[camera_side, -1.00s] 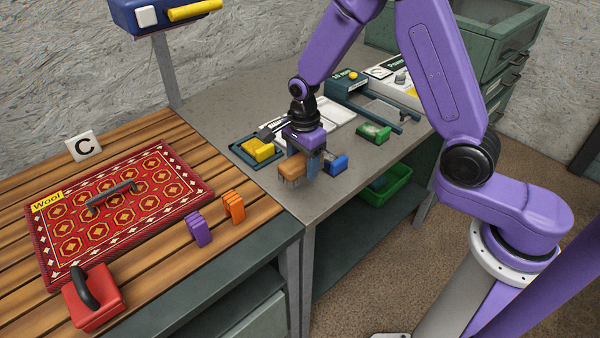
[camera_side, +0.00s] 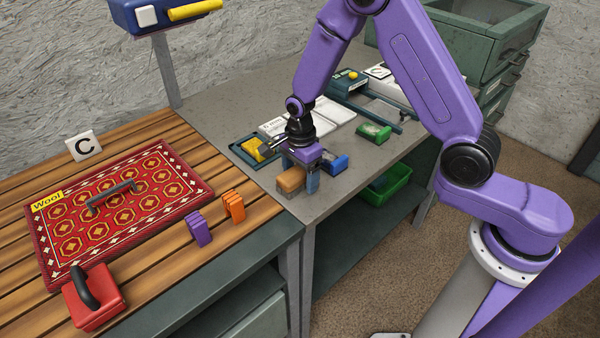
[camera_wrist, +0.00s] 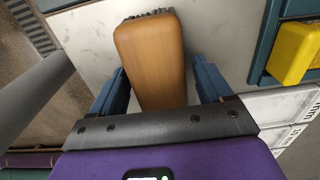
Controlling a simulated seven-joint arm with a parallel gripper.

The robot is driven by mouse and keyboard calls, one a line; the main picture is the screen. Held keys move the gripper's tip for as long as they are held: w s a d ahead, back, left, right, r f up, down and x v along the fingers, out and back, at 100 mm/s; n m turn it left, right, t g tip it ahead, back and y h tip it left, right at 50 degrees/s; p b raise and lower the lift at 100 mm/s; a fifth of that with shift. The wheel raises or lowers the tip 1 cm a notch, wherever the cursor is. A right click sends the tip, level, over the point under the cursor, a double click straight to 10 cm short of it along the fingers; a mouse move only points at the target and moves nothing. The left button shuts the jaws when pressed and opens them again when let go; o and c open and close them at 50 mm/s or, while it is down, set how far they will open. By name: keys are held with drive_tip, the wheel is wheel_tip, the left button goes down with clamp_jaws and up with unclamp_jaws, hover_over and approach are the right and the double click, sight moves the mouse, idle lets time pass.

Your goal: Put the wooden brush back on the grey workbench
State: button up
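The wooden brush (camera_side: 292,180), a light brown block, rests on or just above the grey workbench (camera_side: 336,192) near its front left corner. In the wrist view the brush (camera_wrist: 150,62) lies between my fingers, its dark bristles just showing at the far end. My gripper (camera_side: 300,172) points down over it. In the wrist view the gripper (camera_wrist: 160,80) has the left finger close against the brush and a narrow gap at the right finger, so it appears slightly open. The brush's underside is hidden.
A blue block (camera_side: 335,164) sits close right of my gripper, with a green one (camera_side: 374,132) behind. A yellow block (camera_side: 262,149) in a dark tray lies behind left. The wooden table with the red rug (camera_side: 120,205), a red scrubber (camera_side: 95,302) and purple and orange blocks is left.

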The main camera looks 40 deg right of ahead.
sight(300, 169)
drive_tip(key=shift+r, duration=0.1)
wheel_tip(300, 169, up, 12)
drive_tip(key=s+a+r+n, duration=0.2)
drive_tip(key=s+r+n, duration=0.1)
drive_tip(key=s+n, duration=0.4)
drive_tip(key=s+d+r+n, duration=0.1)
drive_tip(key=s+d+n, duration=0.2)
drive_tip(key=s+n, duration=0.8)
drive_tip(key=s+d+r+n, duration=0.1)
drive_tip(key=s+d+n, duration=0.2)
drive_tip(key=s+n, duration=0.8)
drive_tip(key=shift+d+r+n, duration=0.3)
drive_tip(key=shift+d+n, duration=0.05)
drive_tip(key=shift+n, duration=0.45)
